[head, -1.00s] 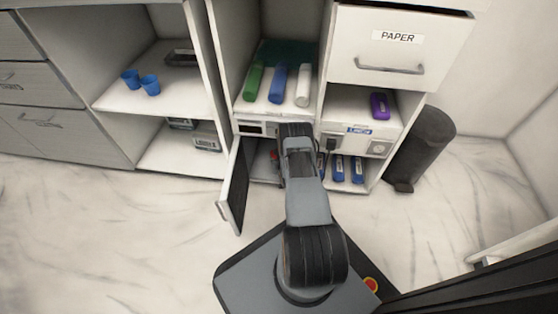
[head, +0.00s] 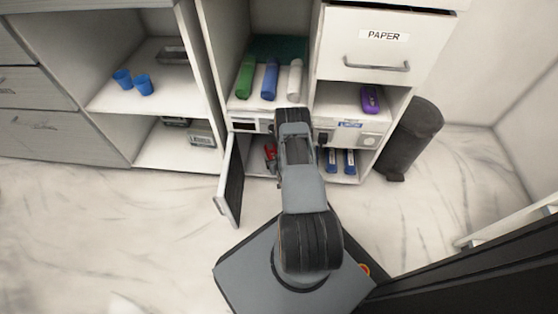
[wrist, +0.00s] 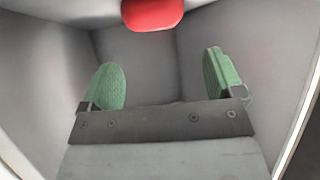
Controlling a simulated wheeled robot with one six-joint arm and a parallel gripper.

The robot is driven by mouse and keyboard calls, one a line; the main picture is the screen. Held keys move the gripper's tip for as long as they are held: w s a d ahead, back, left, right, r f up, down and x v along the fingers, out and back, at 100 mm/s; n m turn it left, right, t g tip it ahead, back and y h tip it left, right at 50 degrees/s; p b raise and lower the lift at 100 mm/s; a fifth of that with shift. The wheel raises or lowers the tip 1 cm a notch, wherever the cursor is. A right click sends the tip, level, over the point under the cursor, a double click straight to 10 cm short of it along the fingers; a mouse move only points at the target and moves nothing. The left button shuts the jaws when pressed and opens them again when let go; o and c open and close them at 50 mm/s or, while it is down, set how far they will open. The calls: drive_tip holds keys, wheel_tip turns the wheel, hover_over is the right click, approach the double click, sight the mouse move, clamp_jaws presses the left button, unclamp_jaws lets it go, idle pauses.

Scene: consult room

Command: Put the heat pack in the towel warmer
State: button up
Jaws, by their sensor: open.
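The towel warmer (head: 243,125) is the low compartment with a control strip above it. Its dark-faced door (head: 230,182) stands open to the left. A red object, which looks like the heat pack (head: 270,153), is inside on the left; in the wrist view the red object (wrist: 152,13) shows at the top, cut by the frame edge. My gripper (wrist: 162,62) has its green-padded fingers apart and nothing between them, with grey compartment walls around it. The red object is beyond the fingertips, apart from them. In the head view my arm hides the gripper.
A green roll (head: 245,77), a blue roll (head: 270,79) and a white roll (head: 295,80) lie on the shelf above. A purple item (head: 370,99) and blue packs (head: 349,161) are to the right. A dark bin (head: 412,135) stands right. Floor at left is clear.

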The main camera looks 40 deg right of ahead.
drive_tip(key=shift+p+v, duration=0.85)
drive_tip(key=shift+v, duration=1.75)
